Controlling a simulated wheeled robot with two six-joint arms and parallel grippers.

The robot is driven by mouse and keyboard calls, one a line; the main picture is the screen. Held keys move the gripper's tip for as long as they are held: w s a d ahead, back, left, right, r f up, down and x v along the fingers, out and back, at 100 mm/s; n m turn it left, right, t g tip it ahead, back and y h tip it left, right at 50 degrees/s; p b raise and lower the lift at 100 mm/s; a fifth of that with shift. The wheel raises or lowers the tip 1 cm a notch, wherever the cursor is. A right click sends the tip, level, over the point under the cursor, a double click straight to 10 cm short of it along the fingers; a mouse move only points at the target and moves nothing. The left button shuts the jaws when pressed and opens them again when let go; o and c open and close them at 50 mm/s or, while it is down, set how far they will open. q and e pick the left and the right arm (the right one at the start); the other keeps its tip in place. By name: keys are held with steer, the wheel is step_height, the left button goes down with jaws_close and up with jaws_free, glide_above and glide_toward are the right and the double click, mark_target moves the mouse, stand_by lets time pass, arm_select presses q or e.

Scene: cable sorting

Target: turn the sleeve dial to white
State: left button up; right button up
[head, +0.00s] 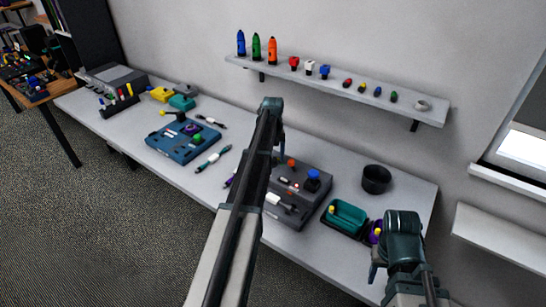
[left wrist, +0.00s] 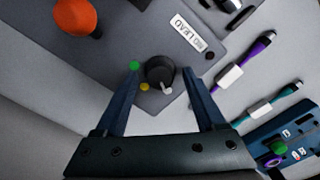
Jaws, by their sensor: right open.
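The sleeve dial (left wrist: 160,72) is a round black knob on a grey panel (left wrist: 105,50) in the left wrist view. A white mark shows at its lower edge; I cannot tell whether it is a pointer or a spot. A green spot and a yellow spot lie beside the dial on the left. My left gripper (left wrist: 161,73) is open, with one finger on each side of the dial and gaps visible. In the head view the grey device (head: 318,170) is partly covered by my left arm, and the dial is hidden. My right gripper (head: 376,268) is open and empty over the table's right end.
An orange-red knob (left wrist: 76,17) and a label plate (left wrist: 188,32) are on the panel. Cables (left wrist: 245,60) lie to its right in the wrist view. In the head view a green tray (head: 345,215), a black cup (head: 376,179) and a blue device (head: 183,145) stand on the table.

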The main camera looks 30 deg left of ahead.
mark_target(273, 159)
arm_select(q)
steer(key=shift+r, duration=0.1)
step_height(273, 159, up, 14)
steer(key=p, duration=1.3)
steer(key=shift+f+p, duration=0.2)
steer(key=shift+p, duration=0.2)
steer(key=s+d+f+m+b, duration=0.3)
steer(key=s+d, duration=0.2)
steer(key=d, duration=0.6)
steer(key=s+d+f+m+b, duration=0.2)
steer(key=s+d, duration=0.3)
steer(key=d, duration=0.5)
steer(key=s+d+f+m+b, duration=0.2)
steer(key=s+d+m, duration=0.1)
steer(key=s+d, duration=0.5)
steer(key=s+d+f+m+y+b, duration=0.1)
steer(key=s+d+f+m+b, duration=0.2)
steer(key=s+d, duration=0.4)
steer(key=s+m, duration=0.1)
steer(key=s, duration=0.2)
steer(key=shift+d+f, duration=0.2)
steer(key=shift+d, duration=0.15)
steer(key=shift+w, duration=0.1)
